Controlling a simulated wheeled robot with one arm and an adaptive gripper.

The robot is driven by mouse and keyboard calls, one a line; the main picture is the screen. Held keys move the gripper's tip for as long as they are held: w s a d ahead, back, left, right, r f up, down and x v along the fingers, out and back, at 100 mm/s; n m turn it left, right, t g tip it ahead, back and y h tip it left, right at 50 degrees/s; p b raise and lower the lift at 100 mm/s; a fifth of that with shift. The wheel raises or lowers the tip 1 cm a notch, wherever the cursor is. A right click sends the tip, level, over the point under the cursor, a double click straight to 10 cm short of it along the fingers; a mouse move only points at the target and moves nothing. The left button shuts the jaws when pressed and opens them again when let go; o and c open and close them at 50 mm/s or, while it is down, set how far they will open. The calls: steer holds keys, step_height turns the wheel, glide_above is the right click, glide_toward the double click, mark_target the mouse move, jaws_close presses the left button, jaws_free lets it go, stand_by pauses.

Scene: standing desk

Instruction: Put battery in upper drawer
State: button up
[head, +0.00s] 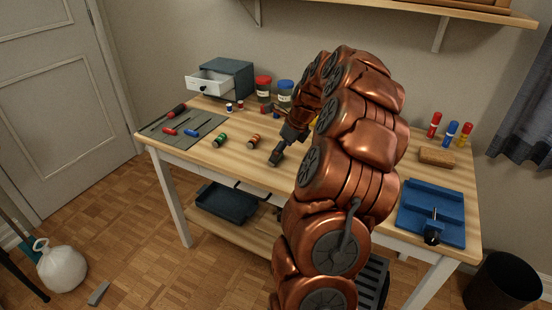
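Two short banded cylinders that look like batteries lie on the wooden desktop: a green and black battery (220,140) and an orange and black battery (253,142). A small grey-blue drawer cabinet (236,76) stands at the back left. Its white upper drawer (211,83) is pulled out, with a dark knob; the drawer's floor is only partly visible. My gripper (276,158) points down close over the desktop, just right of the orange battery and apart from it. Its finger opening is too small to make out, and I see nothing held.
Small spools (229,106) and jars with red (263,88) and blue lids (285,92) stand beside the cabinet. Screwdrivers lie on a grey mat (167,142) at left. A blue vise-like tray (431,215) and wooden block (436,157) are at right.

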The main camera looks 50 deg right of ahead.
steer(key=shift+x, duration=0.95)
steer(key=shift+c, duration=0.4)
steer(key=c, duration=1.3)
steer(key=shift+r, duration=0.15)
